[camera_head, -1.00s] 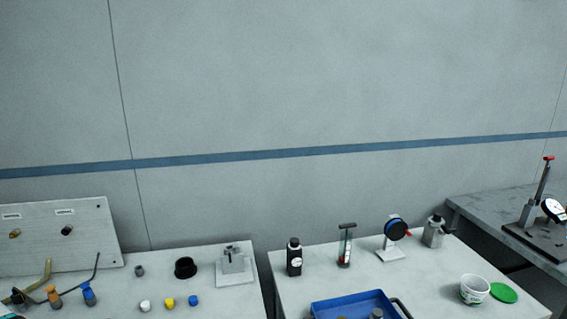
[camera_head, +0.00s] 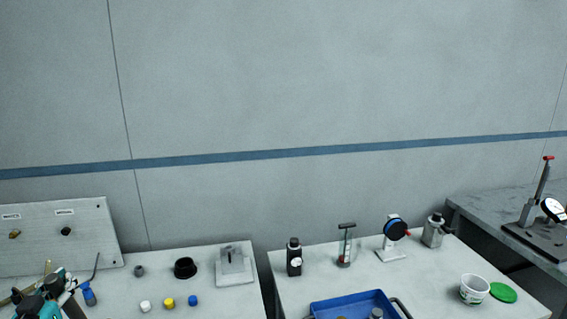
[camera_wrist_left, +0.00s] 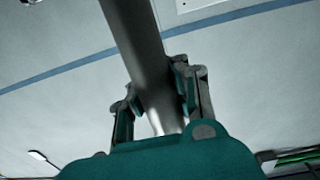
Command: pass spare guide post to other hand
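A smooth grey metal post, the spare guide post (camera_wrist_left: 140,45), runs between the fingers of my left gripper (camera_wrist_left: 158,95) in the left wrist view. A finger pad lies against it on each side, so the gripper looks shut on it. The post reaches out past the fingertips to the top of that view. In the head view my teal left gripper (camera_head: 38,304) is at the bottom left corner, partly cut off, and I cannot make out the post there. My right gripper is in neither view.
An upright panel (camera_head: 90,233) stands behind my left gripper. Several small caps, including a yellow one (camera_head: 168,303), a black ring (camera_head: 185,268) and a grey block fixture (camera_head: 234,266) are on the left table. A blue tray (camera_head: 345,300) and a black bottle (camera_head: 294,257) are on the right table.

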